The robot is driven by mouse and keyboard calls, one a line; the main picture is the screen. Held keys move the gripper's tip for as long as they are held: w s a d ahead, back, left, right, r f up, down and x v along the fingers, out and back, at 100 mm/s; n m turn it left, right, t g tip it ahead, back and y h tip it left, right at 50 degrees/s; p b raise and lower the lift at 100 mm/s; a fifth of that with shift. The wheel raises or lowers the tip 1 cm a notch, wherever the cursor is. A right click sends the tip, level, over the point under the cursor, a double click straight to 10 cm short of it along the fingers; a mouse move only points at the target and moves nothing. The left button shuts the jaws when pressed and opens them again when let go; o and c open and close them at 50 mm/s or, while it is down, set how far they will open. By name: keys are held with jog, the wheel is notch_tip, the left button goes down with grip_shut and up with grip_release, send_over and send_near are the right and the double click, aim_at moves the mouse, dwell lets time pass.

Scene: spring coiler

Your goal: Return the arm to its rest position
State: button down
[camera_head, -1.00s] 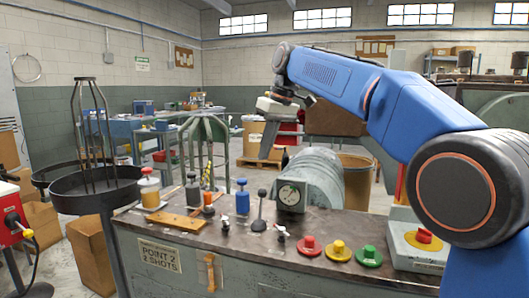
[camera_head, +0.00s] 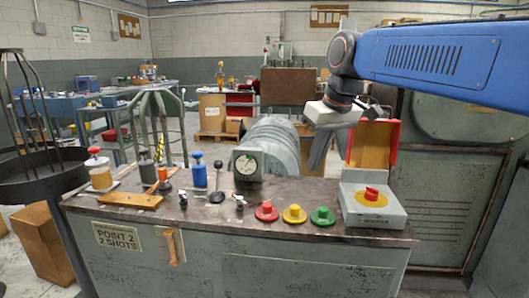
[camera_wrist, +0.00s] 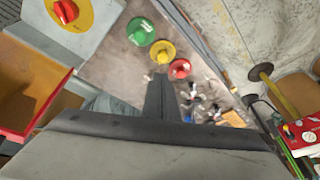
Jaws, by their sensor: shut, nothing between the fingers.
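My blue arm reaches in from the right in the head view. No finger touches anything that I can see.
The bench (camera_head: 215,216) carries red (camera_head: 267,211), yellow (camera_head: 294,214) and green (camera_head: 321,216) buttons, a dial gauge (camera_head: 247,165), a lever (camera_head: 217,178) and a switch box (camera_head: 372,207). A red-edged open box (camera_head: 373,145) stands close to the gripper's right. A dark round stand (camera_head: 40,180) is at left.

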jog(key=s+d+f+m+t+h, duration=0.1)
jog(key=s+d+f+m, duration=0.1)
jog(key=s+d+f, duration=0.6)
jog(key=s+d+f+m+h, duration=0.1)
jog(key=s+d+f+m, duration=0.2)
jog(key=s+d+f, duration=0.5)
jog(key=s+f, duration=0.7)
jog(key=shift+d+f+m+t, duration=0.25)
jog(key=shift+f+m+t, duration=0.05)
jog(key=shift+f+t, duration=0.1)
jog(key=shift+r, duration=0.15)
dwell(0.5)
